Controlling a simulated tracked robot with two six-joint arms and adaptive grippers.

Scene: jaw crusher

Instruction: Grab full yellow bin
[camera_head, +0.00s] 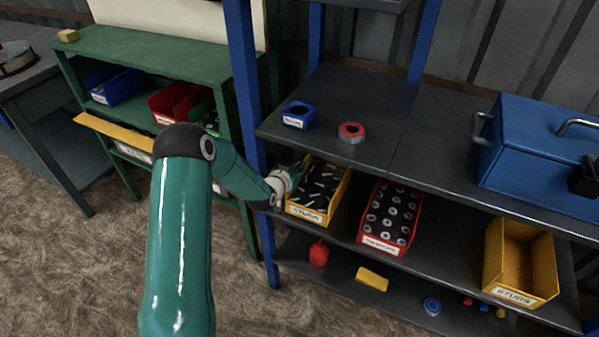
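The full yellow bin (306,213) stands on the middle shelf of the dark rack, labelled STUDS and filled with dark and light studs. My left gripper (296,174) is at the bin's left rear edge, close to or touching its rim. Its fingers are small and partly hidden, so I cannot tell whether they are open or shut on the rim. A second yellow bin (508,290), also labelled STUDS, stands empty at the right of the same shelf. My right gripper is not in view.
A red bin (364,240) of ring-shaped parts stands right of the full bin. A blue rack post (250,120) rises beside my arm. The upper shelf (350,95) overhangs the bins and carries a blue toolbox (545,145). A green shelf unit (150,45) stands left.

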